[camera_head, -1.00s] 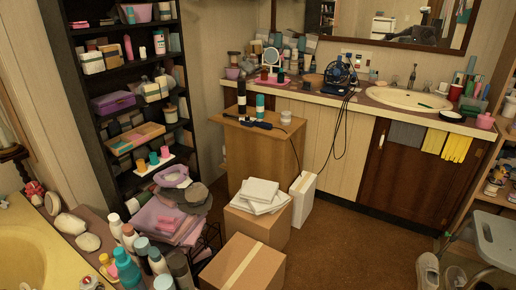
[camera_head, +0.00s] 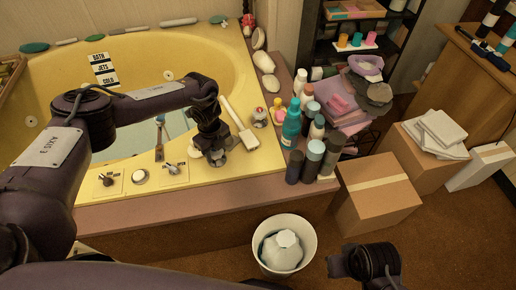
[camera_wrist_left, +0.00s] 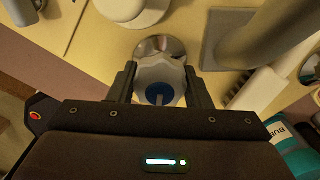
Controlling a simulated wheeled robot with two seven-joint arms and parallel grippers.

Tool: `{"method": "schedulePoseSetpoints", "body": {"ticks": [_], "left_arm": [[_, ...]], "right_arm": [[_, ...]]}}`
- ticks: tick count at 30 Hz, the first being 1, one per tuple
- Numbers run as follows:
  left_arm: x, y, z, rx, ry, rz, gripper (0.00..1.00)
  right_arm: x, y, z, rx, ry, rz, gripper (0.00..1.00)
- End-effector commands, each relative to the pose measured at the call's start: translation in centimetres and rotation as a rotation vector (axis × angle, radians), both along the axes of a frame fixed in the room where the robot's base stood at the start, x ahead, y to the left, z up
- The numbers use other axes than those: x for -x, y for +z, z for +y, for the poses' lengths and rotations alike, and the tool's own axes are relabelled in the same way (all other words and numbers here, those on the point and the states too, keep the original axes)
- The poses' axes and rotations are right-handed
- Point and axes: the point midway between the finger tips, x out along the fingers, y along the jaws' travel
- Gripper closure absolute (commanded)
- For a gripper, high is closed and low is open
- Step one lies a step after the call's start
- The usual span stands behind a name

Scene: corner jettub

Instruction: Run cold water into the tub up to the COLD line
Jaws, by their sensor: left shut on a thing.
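The yellow corner tub (camera_head: 215,62) fills the left of the head view. A stacked label (camera_head: 104,70) on its inner wall reads BATH, JETS, COLD, with COLD lowest. A pale blue-grey area (camera_head: 128,143) inside looks like water; its edge against the COLD line is partly hidden by my arm. My left gripper (camera_head: 216,152) points down at the tub's front rim. In the left wrist view its fingers (camera_wrist_left: 160,88) are shut on a pale tap knob (camera_wrist_left: 160,72) with a blue cap. My right gripper (camera_head: 365,262) seems to be the dark part at the bottom; its fingers are unclear.
Several bottles (camera_head: 312,155) crowd the right ledge. A white bin (camera_head: 284,222) and cardboard box (camera_head: 378,192) stand on the floor.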

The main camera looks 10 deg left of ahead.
Motion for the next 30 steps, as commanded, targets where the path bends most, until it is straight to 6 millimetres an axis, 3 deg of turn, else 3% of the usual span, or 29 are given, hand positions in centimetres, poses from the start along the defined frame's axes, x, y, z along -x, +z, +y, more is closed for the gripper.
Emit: {"method": "schedulePoseSetpoints", "body": {"ticks": [5,17,25,30], "left_arm": [[0.0,-0.1,0.0,0.000,-0.157,0.001,0.78],[0.0,-0.1,0.0,0.000,-0.174,0.001,0.78],[0.0,-0.2,0.1,-0.001,-0.497,0.002,0.78],[0.1,0.0,0.1,-0.001,-0.584,0.002,0.78]], "right_arm": [[0.0,-0.6,0.0,0.000,0.000,0.000,0.65],[0.0,-0.6,0.0,0.000,0.000,0.000,0.65],[0.0,-1.9,0.0,0.000,0.000,0.000,0.65],[0.0,-2.0,0.0,0.000,0.000,0.000,0.65]]}}
